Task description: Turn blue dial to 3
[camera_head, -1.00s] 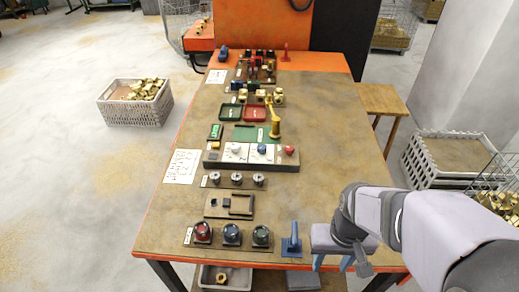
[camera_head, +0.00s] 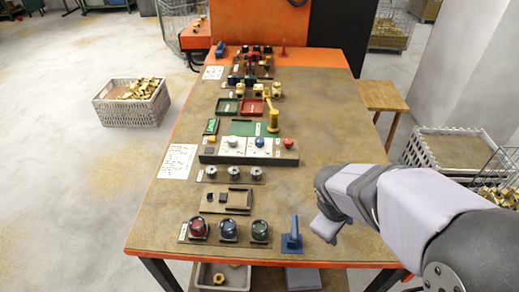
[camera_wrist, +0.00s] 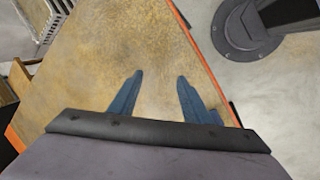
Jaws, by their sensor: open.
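A blue knob (camera_head: 260,142) sits on a white dial face in the long panel (camera_head: 209,159) at mid-table, between a white knob (camera_head: 233,141) and a red knob (camera_head: 288,143). The markings on the dial faces are too small to read. Another round blue-topped piece (camera_head: 228,230) stands in the front row, between a red one (camera_head: 198,227) and a green one (camera_head: 260,230). My gripper (camera_wrist: 157,94) is open and empty, with bare tabletop between its blue fingers in the wrist view. In the head view it is at the front right, apart from both blue pieces; its fingertips are hidden there.
A blue upright handle (camera_head: 294,232) stands just left of my gripper. A row of grey knobs (camera_head: 234,173) and a brown fixture plate (camera_head: 210,205) lie between the front row and the panel. A yellow lever post (camera_head: 273,120) rises behind the panel. The table's right side is bare.

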